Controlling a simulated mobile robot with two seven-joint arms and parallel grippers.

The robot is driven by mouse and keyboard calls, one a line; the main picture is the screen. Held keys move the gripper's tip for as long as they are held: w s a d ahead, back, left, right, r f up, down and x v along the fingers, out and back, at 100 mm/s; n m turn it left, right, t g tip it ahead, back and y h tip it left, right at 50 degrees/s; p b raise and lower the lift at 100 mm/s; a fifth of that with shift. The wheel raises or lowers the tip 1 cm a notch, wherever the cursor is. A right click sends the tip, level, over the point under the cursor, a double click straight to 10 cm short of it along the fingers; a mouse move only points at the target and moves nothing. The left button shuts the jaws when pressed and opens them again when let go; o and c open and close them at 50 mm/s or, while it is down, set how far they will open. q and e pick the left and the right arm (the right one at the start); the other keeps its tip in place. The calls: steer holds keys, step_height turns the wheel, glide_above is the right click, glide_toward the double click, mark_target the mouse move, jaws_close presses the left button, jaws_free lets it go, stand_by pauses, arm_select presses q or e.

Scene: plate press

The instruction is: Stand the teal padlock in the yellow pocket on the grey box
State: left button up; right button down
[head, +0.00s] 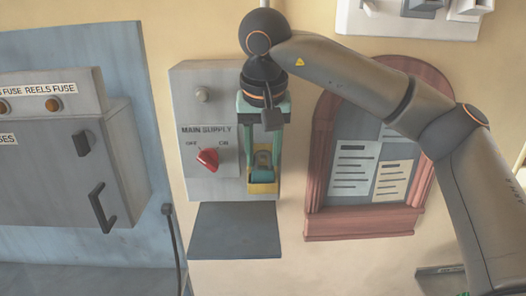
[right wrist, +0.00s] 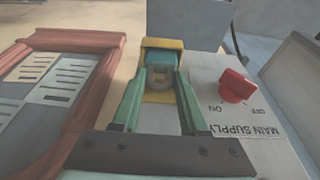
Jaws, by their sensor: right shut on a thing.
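The grey box (head: 200,120) hangs on the wall, with the yellow pocket (head: 262,187) low on its right side. The pocket also shows in the right wrist view (right wrist: 163,43). My right gripper (head: 262,170) points down in front of the box, its green fingers shut on the teal padlock (head: 262,158). In the right wrist view the padlock's teal body (right wrist: 160,58) is at the pocket, with its grey shackle toward my gripper. The padlock looks upright. The pocket hides its lower end, and I cannot tell whether it rests on the bottom. My left gripper is not in view.
A red switch knob (head: 208,159) is on the box, left of the pocket. A dark plate (head: 235,230) is below the box. A red-framed notice board (head: 365,226) is to the right. A grey cabinet (head: 60,160) with handles is to the left.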

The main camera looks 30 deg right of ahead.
steer(key=shift+c, duration=2.2)
jaws_free()
steer(key=shift+f, duration=0.1)
steer(key=v, duration=1.2)
steer(key=shift+s, duration=0.1)
